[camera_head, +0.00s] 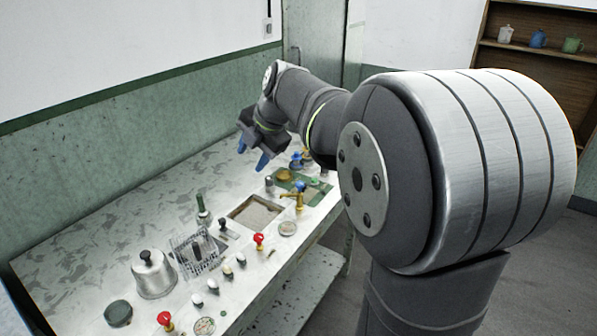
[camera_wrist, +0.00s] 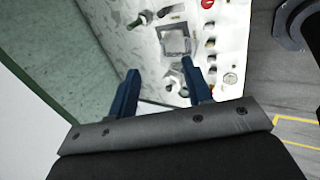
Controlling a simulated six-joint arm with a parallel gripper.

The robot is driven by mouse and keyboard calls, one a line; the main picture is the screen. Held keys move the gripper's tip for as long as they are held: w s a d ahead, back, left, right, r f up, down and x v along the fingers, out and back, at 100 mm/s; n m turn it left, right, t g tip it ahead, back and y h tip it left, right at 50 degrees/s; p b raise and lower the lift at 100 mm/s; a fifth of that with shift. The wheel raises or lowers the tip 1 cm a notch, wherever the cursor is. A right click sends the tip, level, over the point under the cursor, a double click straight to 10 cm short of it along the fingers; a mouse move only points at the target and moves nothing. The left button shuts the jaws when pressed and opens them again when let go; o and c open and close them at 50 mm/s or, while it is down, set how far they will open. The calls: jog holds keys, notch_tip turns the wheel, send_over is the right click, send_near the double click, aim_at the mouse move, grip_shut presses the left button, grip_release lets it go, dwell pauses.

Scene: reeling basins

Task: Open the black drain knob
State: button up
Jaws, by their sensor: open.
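My gripper (camera_head: 252,153) is open and empty, its two blue fingers held above the far part of the bench. In the wrist view the gripper (camera_wrist: 160,67) points toward the bench with its fingers apart. A small upright black knob (camera_head: 223,225) stands on a pale plate left of the square sunken basin (camera_head: 241,222). I cannot tell for sure that it is the drain knob. The gripper is well away from it and touches nothing.
A brass tap (camera_head: 297,197), red knobs (camera_head: 259,240) and several small black-and-white knobs line the front. The bench's back left is clear.

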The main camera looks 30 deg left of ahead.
jog(key=s+a+f+m+t+h, duration=0.15)
jog(key=a+f+m, duration=0.4)
jog(key=m, duration=0.65)
jog(key=m+t+h, duration=0.1)
jog(key=m, duration=1.3)
send_near(222, 220)
jog(key=x, duration=0.9)
jog(key=shift+a+f, duration=0.1)
jog(key=shift+f, duration=0.05)
grip_shut()
